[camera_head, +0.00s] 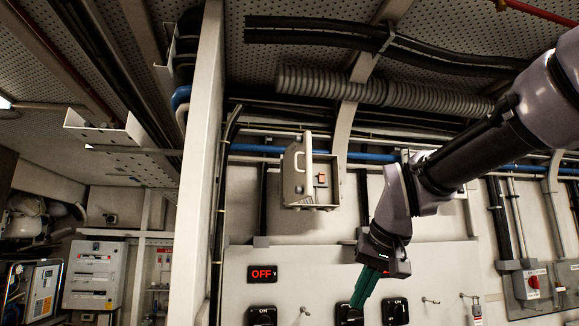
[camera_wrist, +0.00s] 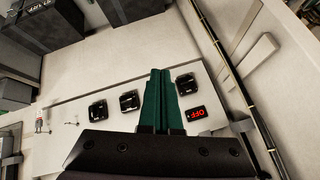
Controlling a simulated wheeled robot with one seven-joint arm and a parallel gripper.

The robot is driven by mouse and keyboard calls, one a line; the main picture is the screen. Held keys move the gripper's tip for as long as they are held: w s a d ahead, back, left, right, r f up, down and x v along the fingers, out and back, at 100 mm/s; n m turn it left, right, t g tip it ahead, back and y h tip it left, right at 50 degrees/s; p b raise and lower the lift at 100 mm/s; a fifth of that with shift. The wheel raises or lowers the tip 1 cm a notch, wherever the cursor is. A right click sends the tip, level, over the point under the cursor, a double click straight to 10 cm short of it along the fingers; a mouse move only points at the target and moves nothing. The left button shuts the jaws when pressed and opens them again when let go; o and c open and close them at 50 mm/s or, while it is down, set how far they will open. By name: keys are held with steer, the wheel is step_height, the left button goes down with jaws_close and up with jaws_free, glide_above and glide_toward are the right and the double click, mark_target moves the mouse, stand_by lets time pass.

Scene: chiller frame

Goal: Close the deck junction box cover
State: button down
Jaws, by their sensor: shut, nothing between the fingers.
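The junction box (camera_head: 321,184) is a small beige box on the wall in the upper middle of the head view. Its cover (camera_head: 296,171) stands swung open on the left side, and the inside shows with a small brown part in it. My gripper (camera_head: 361,296) points down, below and to the right of the box and apart from it. Its green fingers are together with nothing between them, and they also show in the wrist view (camera_wrist: 161,90). I cannot make out the box in the wrist view.
A pale panel with a red OFF display (camera_head: 263,273) and several black switches lies below the box. A white upright post (camera_head: 198,160) stands to the left. A grey corrugated hose (camera_head: 385,92) and blue pipe run above and behind. A red-knobbed switch box (camera_head: 532,283) is at right.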

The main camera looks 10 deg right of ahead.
steer(key=a+r+n+t+h, duration=0.1)
steer(key=a+r+n+h, duration=0.15)
steer(key=r, duration=0.75)
steer(key=a+r+n+t+h, duration=0.1)
steer(key=a+r+t+h, duration=0.15)
steer(key=r, duration=0.75)
steer(key=a+r+n+t+h, duration=0.15)
steer(key=r+h, duration=0.25)
steer(key=r, duration=0.6)
steer(key=w+a+r+n+h, duration=0.2)
steer(key=w+a+n+h, duration=0.15)
steer(key=a, duration=0.75)
steer(key=w+a+r+n+h, duration=0.15)
steer(key=w+a+n, duration=0.25)
steer(key=a, duration=0.7)
steer(key=s+d+r+x, duration=0.1)
steer(key=s+d+x, duration=0.1)
steer(key=x, duration=2)
steer(key=shift+d+f, duration=0.2)
steer(key=shift+f, duration=0.15)
steer(key=shift+w, duration=0.1)
